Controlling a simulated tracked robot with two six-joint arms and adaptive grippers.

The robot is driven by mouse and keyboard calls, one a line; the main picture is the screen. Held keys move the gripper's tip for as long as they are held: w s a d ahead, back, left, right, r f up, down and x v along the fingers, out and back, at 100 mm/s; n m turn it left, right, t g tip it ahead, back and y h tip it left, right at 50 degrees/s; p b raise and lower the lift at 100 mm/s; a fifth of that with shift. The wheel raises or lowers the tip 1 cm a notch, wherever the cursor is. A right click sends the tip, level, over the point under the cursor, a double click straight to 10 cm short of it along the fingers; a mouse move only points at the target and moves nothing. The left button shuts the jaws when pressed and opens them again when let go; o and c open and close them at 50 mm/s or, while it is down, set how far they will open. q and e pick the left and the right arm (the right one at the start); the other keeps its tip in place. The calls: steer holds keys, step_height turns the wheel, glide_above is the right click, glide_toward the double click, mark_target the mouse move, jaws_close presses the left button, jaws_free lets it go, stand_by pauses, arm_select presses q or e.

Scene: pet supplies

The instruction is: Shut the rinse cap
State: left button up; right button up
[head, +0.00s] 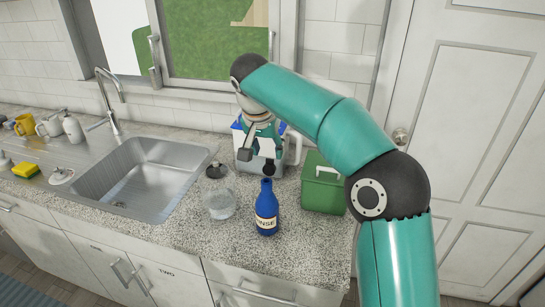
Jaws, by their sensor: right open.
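The blue rinse bottle (266,212) stands upright on the counter in the head view, with a pale label. Its narrow neck points up; the cap is too small to make out, so I cannot tell how it stands. My right gripper (257,162) is open and points down, just above and behind the bottle as seen here. One dark fingertip shows close over the bottle's top; I cannot tell whether they touch. My left gripper is not in view.
A clear glass jar (219,205) stands left of the bottle, with a dark-topped item (215,171) behind it. A green box (322,186) is at right. A blue and white container (237,133) is partly hidden by my gripper. The sink (140,180) lies left.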

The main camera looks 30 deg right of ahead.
mark_target(269, 159)
steer(key=shift+x, duration=1.9)
